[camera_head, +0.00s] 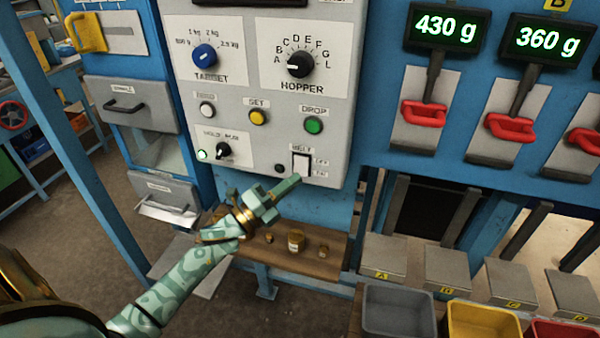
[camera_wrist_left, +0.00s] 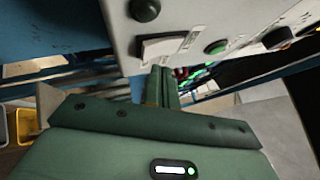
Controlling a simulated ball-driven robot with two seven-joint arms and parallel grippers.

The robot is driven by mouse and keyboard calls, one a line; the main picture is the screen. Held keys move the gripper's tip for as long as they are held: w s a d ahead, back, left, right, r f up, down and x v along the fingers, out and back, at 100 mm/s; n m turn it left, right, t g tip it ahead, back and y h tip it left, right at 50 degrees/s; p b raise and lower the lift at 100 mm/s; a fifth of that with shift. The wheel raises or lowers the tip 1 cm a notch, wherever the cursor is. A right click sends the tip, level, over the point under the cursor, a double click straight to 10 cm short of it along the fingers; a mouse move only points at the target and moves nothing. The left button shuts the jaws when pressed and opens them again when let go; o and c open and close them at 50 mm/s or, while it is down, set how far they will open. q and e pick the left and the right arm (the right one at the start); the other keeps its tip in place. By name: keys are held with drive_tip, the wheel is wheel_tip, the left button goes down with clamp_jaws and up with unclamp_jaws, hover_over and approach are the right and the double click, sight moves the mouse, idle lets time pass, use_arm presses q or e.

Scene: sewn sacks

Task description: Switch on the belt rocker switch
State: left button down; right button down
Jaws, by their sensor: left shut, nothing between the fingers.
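The belt rocker switch (camera_head: 302,164) is a pale rocker in a dark frame, low on the right of the grey control panel, with a BELT label above it. It also shows in the left wrist view (camera_wrist_left: 160,47). Which side of the rocker is pressed in is too small to tell. My left gripper (camera_head: 290,186) is shut and empty, its fingers pointing up and right, with the tips just below the switch in the picture. In the left wrist view the closed fingers (camera_wrist_left: 161,86) end just under the switch; contact cannot be told. My right gripper is not in view.
The panel also has a green DROP button (camera_head: 314,125), a yellow SET button (camera_head: 259,118), a black HOPPER knob (camera_head: 300,64) and a small dark round part (camera_head: 280,168) beside the switch. A wooden shelf (camera_head: 322,269) with small brass weights lies below. Red handles (camera_head: 424,114) are at right.

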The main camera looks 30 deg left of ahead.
use_arm(q)
drive_tip(key=shift+w, duration=0.2)
drive_tip(key=shift+w+a, duration=0.1)
drive_tip(key=shift+w, duration=0.15)
drive_tip(key=shift+w+f+b, duration=0.1)
drive_tip(key=shift+w+b, duration=0.2)
drive_tip(key=shift+b, duration=0.15)
idle(0.8)
drive_tip(key=shift+s+p, duration=0.35)
drive_tip(key=shift+s, duration=0.45)
drive_tip(key=s, duration=0.1)
drive_tip(key=s+d+p, duration=0.1)
drive_tip(key=s, duration=0.1)
drive_tip(key=s+p, duration=0.1)
drive_tip(key=shift+s+d+r, duration=0.2)
drive_tip(key=shift+s+r, duration=0.2)
